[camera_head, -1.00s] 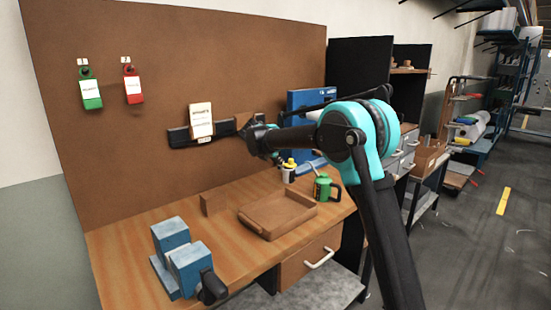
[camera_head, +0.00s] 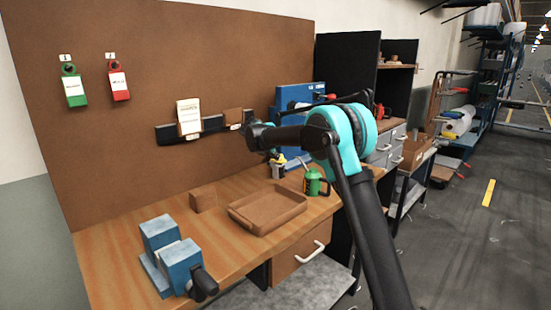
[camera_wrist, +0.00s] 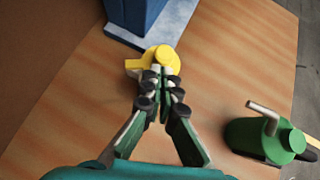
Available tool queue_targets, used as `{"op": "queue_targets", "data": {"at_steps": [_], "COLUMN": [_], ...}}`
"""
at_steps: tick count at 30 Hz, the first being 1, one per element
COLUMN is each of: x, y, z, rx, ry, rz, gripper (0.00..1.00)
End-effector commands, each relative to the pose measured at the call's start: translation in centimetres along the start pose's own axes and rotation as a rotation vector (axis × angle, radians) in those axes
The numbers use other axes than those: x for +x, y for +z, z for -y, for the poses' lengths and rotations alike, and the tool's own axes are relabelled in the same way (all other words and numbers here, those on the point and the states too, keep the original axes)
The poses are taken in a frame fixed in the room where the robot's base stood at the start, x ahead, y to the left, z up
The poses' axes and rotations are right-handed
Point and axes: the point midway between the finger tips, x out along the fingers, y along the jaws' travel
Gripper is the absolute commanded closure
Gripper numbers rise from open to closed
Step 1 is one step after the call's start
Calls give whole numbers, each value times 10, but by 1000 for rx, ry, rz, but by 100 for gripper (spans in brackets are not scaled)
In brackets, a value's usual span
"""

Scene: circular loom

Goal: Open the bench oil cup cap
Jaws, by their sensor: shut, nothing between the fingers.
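The small oil cup (camera_head: 278,170), with a yellow top, stands on the bench near the back board in the head view. In the wrist view its yellow cap (camera_wrist: 161,56) is round, with a yellow tab sticking out to the left. I cannot tell whether the cap is lifted. My gripper (camera_wrist: 160,78) is shut and empty, its fingertips at the near side of the yellow cap and overlapping it in view. I cannot tell whether they touch. The fingers hide the cup's lower part. In the head view, my arm hides much of the gripper.
A green can (camera_head: 315,182) with a handle and spout stands right of the cup; it also shows in the wrist view (camera_wrist: 258,134). A blue machine (camera_head: 294,97) is behind the cup. A wooden tray (camera_head: 267,212) and blue vise (camera_head: 178,262) are nearer. Bare bench lies between.

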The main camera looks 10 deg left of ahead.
Motion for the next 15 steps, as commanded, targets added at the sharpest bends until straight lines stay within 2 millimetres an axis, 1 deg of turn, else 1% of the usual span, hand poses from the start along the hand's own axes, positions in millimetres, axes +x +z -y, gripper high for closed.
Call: {"op": "queue_targets", "data": {"at_steps": [15], "x": [3], "y": [3], "z": [3], "rx": [-59], "ry": [64], "rz": [0], "gripper": [100]}}
